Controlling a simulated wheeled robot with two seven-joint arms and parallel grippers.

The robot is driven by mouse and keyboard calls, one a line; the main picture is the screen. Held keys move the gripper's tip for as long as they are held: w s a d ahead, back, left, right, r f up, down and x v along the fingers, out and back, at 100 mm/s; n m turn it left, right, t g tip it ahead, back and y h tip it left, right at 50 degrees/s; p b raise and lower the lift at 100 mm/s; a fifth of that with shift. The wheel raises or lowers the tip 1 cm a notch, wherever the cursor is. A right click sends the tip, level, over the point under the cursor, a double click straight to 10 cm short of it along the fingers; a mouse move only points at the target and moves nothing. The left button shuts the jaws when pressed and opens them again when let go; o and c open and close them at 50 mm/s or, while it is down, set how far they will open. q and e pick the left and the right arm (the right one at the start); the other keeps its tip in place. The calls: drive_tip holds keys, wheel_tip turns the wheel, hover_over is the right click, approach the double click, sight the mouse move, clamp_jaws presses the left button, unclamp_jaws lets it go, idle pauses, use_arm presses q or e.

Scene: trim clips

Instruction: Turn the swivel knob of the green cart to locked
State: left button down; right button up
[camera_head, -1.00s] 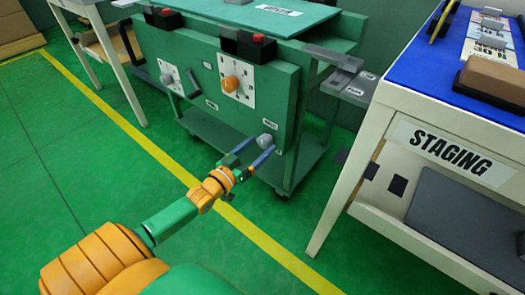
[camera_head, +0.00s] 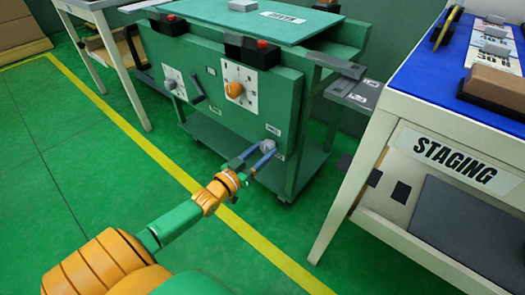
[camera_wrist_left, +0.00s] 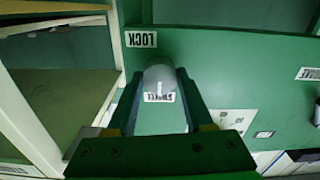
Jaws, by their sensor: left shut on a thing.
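The green cart (camera_head: 205,95) stands ahead with its front panel facing me. Its small grey swivel knob (camera_head: 267,146) sits low at the panel's right end. In the left wrist view the knob (camera_wrist_left: 160,76) is round and grey, with a short white mark towards the "SWIVEL" label (camera_wrist_left: 159,97). A "LOCK" label (camera_wrist_left: 141,40) appears upside down beside the knob, apart from the mark. My left gripper (camera_head: 263,154) is shut on the knob, one finger on each side. The fingers partly hide it in the head view. My right gripper is not in view.
The panel also carries an orange dial (camera_head: 233,90), another knob (camera_head: 170,84) and a dark crank handle (camera_head: 196,87). The white staging table (camera_head: 385,125) stands close on the right. Green floor (camera_head: 75,180) with a yellow line is free at left.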

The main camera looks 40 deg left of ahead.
use_arm(q)
drive_tip(key=m+p, duration=0.1)
drive_tip(key=m, duration=0.2)
drive_tip(key=shift+r+m+p, duration=0.1)
drive_tip(key=shift+m+p, duration=0.25)
drive_tip(key=shift+m, duration=0.05)
drive_tip(key=m, duration=0.2)
drive_tip(key=shift+m+p, duration=0.3)
drive_tip(key=shift+p, duration=0.1)
drive_tip(key=shift+m, duration=0.9)
drive_tip(key=m, duration=0.2)
drive_tip(key=shift+m+p, duration=0.4)
drive_tip(key=shift+m, duration=3.2)
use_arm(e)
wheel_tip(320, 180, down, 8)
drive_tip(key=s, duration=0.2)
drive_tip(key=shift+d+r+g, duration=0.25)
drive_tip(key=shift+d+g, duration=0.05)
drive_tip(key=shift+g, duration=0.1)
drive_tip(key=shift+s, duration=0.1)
